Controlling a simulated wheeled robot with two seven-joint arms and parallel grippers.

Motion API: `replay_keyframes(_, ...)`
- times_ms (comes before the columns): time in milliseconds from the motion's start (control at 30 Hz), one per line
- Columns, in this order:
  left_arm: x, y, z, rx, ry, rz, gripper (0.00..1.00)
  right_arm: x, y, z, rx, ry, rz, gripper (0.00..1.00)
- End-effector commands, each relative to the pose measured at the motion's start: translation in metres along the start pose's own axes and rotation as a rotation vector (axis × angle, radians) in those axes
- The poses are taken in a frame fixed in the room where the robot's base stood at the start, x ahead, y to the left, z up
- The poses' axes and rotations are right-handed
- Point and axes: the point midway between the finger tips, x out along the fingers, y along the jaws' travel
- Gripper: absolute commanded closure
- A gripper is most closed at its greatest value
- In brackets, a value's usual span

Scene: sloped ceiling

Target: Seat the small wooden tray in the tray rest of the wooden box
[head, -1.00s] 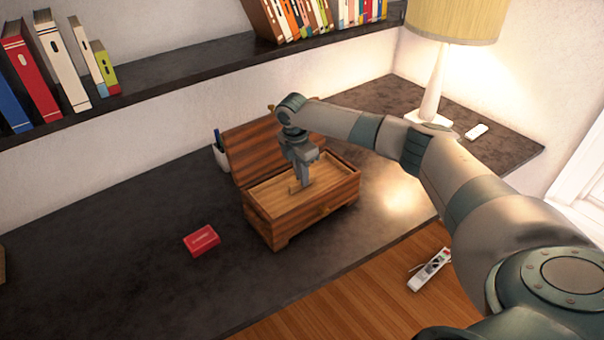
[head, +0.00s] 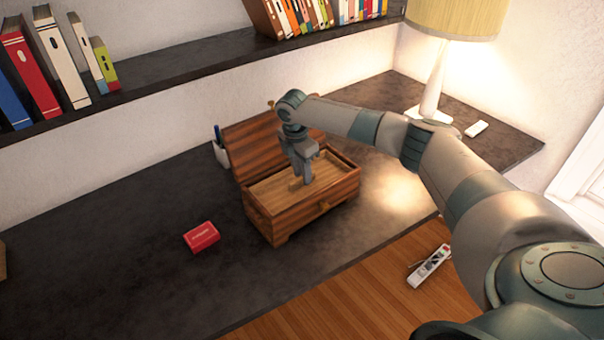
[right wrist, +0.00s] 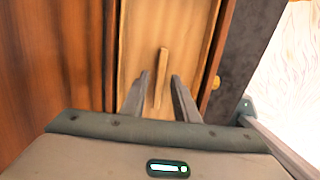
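The wooden box (head: 270,222) stands on the dark desk with its lid (head: 250,158) open toward the wall. The small wooden tray (head: 268,193) lies inside the box opening, close below the rim, and looks about level. Its floor shows in the right wrist view (right wrist: 143,40), with a raised handle bar (right wrist: 161,76) in the middle. My right gripper (head: 304,184) points down into the box at the handle. In the right wrist view its fingers (right wrist: 158,92) are apart, one on each side of the bar, with gaps visible. The tray's edge under the gripper is partly hidden. My left gripper is out of view.
A red box (head: 201,236) lies left of the wooden box. A pen cup (head: 221,155) stands behind the lid's left side. A lamp (head: 432,90) and a small white object (head: 476,129) are at the right. A remote (head: 429,266) lies at the front.

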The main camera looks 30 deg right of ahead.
Motion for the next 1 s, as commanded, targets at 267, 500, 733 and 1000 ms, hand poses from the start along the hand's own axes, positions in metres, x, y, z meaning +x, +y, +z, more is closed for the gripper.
replay_keyframes(267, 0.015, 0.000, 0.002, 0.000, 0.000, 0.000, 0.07, -0.031, 0.001, -0.001, 0.000, 0.001, 0.004, 0.72)
replay_keyframes(500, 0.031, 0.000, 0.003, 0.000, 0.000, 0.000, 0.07, -0.074, 0.001, -0.001, 0.000, 0.001, 0.005, 0.72)
replay_keyframes(733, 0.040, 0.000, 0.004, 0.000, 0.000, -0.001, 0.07, -0.106, 0.001, 0.000, 0.001, 0.001, 0.002, 0.72)
replay_keyframes(1000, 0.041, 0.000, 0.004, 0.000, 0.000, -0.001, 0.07, -0.118, 0.000, 0.000, 0.001, 0.000, 0.000, 0.72)
